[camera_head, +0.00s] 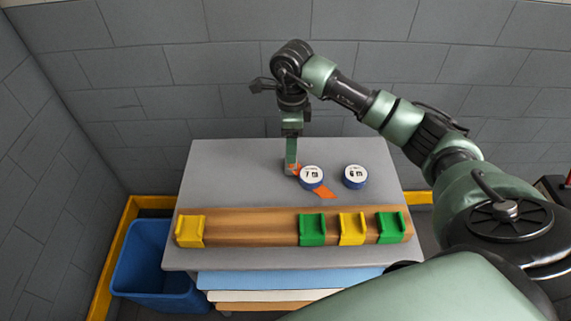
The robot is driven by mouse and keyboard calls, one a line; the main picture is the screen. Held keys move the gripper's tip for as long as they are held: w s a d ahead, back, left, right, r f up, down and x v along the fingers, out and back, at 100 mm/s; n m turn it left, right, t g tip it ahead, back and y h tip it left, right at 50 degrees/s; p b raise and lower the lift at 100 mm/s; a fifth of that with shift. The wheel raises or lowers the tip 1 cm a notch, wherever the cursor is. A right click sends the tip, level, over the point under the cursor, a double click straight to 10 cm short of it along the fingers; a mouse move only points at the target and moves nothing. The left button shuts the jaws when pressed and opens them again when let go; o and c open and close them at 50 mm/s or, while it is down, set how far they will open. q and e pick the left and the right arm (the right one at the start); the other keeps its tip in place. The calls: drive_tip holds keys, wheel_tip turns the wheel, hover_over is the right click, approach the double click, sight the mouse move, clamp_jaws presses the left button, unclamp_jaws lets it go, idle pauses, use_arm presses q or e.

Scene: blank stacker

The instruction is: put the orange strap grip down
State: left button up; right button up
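An orange strap grip (325,192) lies low at the grey table, partly hidden by a blue disc marked 7 m (311,176). Its orange shows below right of the disc and again left of it, at my fingertips. My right gripper (291,169) points straight down just left of this disc, its tips at or very near the orange. I see its fingers edge-on, so whether they are open or closed on the orange does not show. A second blue disc marked 6 m (355,176) stands to the right. My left gripper is not in view.
A wooden rail (255,226) with yellow and green holders runs along the front of the grey table (225,170). A blue bin (150,262) stands on the floor at left. The table's left rear and right rear are clear.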

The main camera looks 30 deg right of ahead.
wheel_tip(320, 180, down, 4)
drive_tip(key=shift+s+r+p, duration=0.1)
drive_tip(key=shift+r+p, duration=0.05)
drive_tip(key=shift+p, duration=0.55)
drive_tip(key=shift+d+f, duration=0.1)
drive_tip(key=shift+f, duration=0.5)
clamp_jaws()
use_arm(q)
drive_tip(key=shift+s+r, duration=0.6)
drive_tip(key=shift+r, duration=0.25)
use_arm(e)
drive_tip(key=shift+r, duration=0.1)
